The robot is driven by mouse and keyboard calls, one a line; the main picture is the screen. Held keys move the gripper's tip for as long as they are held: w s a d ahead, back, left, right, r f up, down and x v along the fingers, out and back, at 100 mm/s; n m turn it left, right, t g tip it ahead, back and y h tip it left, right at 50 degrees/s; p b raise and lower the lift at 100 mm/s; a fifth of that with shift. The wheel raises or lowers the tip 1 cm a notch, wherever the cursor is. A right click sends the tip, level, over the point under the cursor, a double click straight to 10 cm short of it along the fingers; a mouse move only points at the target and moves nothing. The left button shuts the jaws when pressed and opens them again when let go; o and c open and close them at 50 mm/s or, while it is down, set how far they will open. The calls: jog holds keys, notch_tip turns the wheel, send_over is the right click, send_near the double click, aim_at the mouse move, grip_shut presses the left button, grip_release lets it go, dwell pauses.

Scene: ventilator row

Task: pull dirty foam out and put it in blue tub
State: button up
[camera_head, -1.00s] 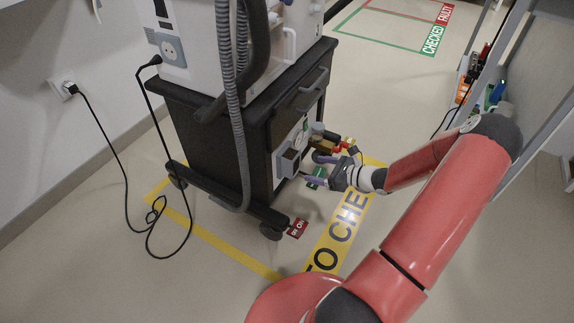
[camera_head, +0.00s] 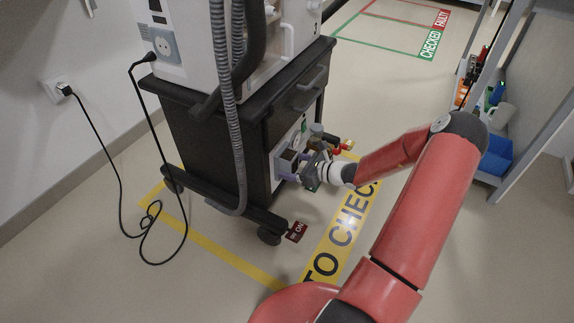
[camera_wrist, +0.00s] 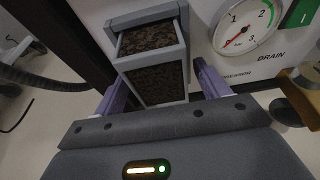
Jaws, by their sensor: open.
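The dirty foam (camera_wrist: 152,83) is a dark brown, coarse block in an open grey frame (camera_wrist: 106,26) on the machine's side panel. Its brown surface shows in two parts, split by a light grey edge. My gripper (camera_wrist: 160,76) is open, its purple fingers on either side of the frame's lower part. I cannot tell whether they touch it. In the head view my gripper (camera_head: 299,167) is at the cart's right side, by the grey housing (camera_head: 279,163). The blue tub (camera_head: 496,155) is low by the shelf at right, partly hidden by my arm.
A pressure gauge (camera_wrist: 245,27) and a green switch (camera_wrist: 300,14) sit right of the frame, near a brass fitting (camera_wrist: 303,75). A corrugated hose (camera_head: 228,110) hangs down the cart (camera_head: 215,140). The shelf (camera_head: 540,95) stands at right, with clear floor between.

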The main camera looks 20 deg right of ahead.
jog(key=shift+c, duration=0.2)
jog(key=c, duration=1)
jog(key=shift+c, duration=0.2)
jog(key=shift+s+d+p, duration=0.5)
jog(key=shift+s+d, duration=0.5)
jog(key=shift+s, duration=0.15)
jog(key=p, duration=0.2)
send_near(295, 168)
jog(key=s+d+f, duration=0.2)
jog(key=shift+s+d+f, duration=0.25)
jog(key=shift+s, duration=0.05)
dwell(0.7)
